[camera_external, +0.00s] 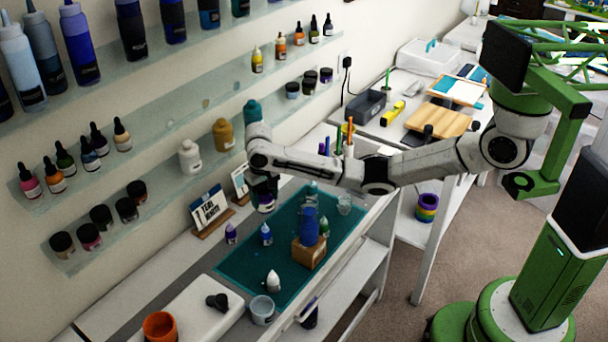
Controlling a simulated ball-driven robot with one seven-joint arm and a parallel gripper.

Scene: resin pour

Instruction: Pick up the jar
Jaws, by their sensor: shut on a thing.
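My arm reaches in from the right, above the teal mat (240,268) on the white table. My gripper (265,197) points down over the mat's far left part. It is shut on a small jar (267,207), of which only a pale lower part shows below the fingers. The fingers hide the rest of the jar. I cannot tell from this view whether the jar touches the mat or hangs above it.
Small bottles (266,234), a wooden block (308,254) with a blue container (309,222) and a clear cup (344,205) stand close by. A sign (208,211) stands behind. Glass wall shelves (180,190) hold bottles and jars. An orange cup (160,327) stands at the front left.

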